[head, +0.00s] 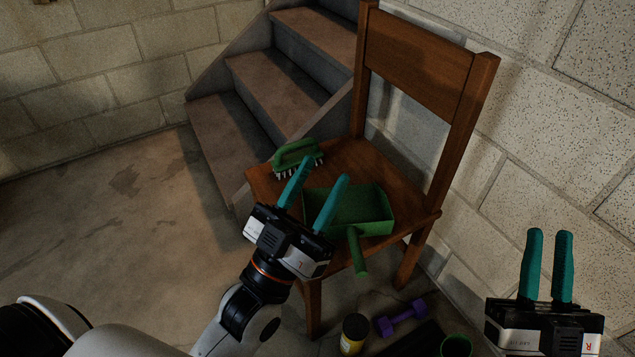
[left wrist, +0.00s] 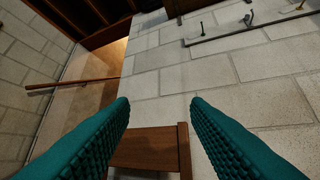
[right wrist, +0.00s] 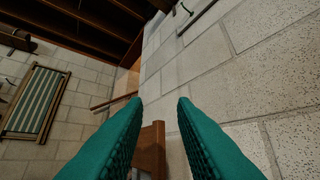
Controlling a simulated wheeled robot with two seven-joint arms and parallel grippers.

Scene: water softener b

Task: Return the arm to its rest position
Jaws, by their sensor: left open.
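My left gripper (head: 314,188) is open and empty, with its teal fingers pointing up in front of the wooden chair (head: 420,50). In the head view it overlaps the seat, between a green brush (head: 294,152) and a green dustpan (head: 372,208). The dustpan's handle points toward the front of the seat. In the left wrist view the fingers are apart with nothing between them, and the chair back (left wrist: 150,148) shows beyond. My right gripper (head: 548,240) is at the lower right of the head view, fingers up and slightly apart, holding nothing.
On the floor at the bottom are a yellow-black can (head: 353,335), a purple dumbbell (head: 400,318) and a green cup (head: 456,346). The floor at left is clear.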

